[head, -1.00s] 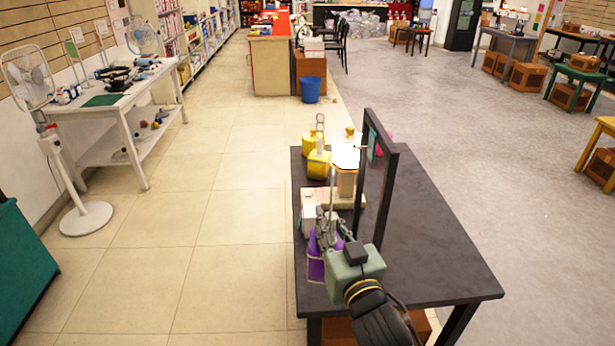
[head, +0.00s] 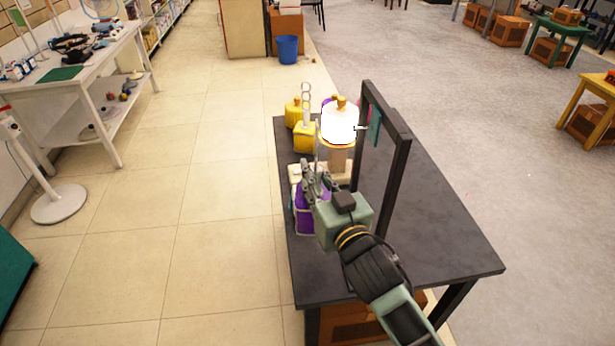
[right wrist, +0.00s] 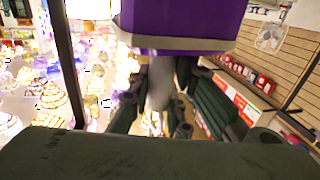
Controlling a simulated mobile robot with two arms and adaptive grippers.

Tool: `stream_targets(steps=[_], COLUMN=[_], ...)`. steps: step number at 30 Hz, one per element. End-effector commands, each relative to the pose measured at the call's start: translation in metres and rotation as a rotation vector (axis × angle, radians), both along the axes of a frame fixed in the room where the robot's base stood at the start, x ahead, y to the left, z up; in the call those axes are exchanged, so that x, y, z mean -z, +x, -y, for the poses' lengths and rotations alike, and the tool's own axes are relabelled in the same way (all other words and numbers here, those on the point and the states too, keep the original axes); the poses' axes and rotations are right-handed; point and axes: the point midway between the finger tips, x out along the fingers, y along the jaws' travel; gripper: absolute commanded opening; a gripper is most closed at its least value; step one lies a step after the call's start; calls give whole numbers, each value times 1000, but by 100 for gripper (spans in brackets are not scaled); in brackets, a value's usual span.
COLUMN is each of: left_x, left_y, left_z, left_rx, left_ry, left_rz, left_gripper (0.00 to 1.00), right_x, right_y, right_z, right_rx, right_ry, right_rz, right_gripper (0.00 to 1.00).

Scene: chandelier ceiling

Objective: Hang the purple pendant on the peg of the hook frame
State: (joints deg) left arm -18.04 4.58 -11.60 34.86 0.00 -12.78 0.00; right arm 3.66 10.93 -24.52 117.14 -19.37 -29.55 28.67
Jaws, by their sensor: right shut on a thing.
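The purple pendant (head: 305,222) is beside the left edge of the dark table, partly hidden by my right gripper. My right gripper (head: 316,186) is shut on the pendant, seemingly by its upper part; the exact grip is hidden. In the right wrist view the purple body with its pale rim (right wrist: 185,22) fills the top, beyond the fingers (right wrist: 158,90). The black hook frame (head: 399,165) stands upright on the table, right of the gripper. A small light peg (head: 361,128) shows on its far side, apart from the pendant. My left gripper is not in view.
A glowing lamp (head: 339,126) stands close to the frame, just beyond my gripper. Yellow pendants (head: 305,137) stand at the table's far left. A teal piece (head: 375,127) is by the frame. The dark tabletop (head: 440,245) is clear on the right.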

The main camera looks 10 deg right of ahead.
Motion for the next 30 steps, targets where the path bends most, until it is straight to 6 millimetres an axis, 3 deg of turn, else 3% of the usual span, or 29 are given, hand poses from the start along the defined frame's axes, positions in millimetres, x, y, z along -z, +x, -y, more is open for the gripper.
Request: stream_targets(steps=[12, 18, 30], left_x=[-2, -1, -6], left_y=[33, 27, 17], left_z=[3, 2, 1], left_rx=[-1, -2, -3], left_ry=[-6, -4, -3], left_rz=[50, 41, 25], left_gripper=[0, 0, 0], right_x=[-3, -2, -4], right_y=[1, 2, 1], right_z=[29, 43, 47], right_rx=[0, 0, 1], right_ry=[0, 1, 2], right_rz=[6, 6, 6], right_gripper=[0, 0, 0])
